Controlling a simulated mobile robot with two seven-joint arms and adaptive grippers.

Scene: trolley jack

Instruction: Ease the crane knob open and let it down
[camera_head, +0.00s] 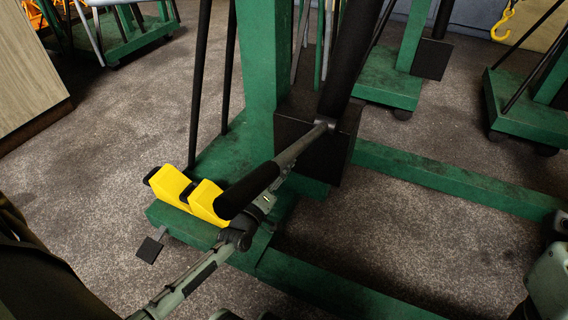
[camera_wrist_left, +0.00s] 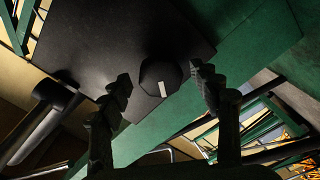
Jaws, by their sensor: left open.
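In the left wrist view, the dark, faceted crane knob (camera_wrist_left: 160,77) with a small white mark stands out from the underside or face of a black block (camera_wrist_left: 110,40). My left gripper (camera_wrist_left: 162,80) is open, one finger on each side of the knob, with a visible gap on both sides. In the head view, the black block (camera_head: 340,150) sits at the foot of the green crane post (camera_head: 264,60). My left arm reaches in below the pump handle (camera_head: 250,188); its fingers and the knob are hidden there. Only a part of my right arm shows at the right edge.
The black-gripped pump handle slants over my left wrist. Yellow blocks (camera_head: 186,192) sit on the green crane base (camera_head: 180,222). Green legs (camera_head: 440,175) run to the right along the floor. Other green stands (camera_head: 530,120) are behind. Grey floor (camera_head: 90,150) is open at the left.

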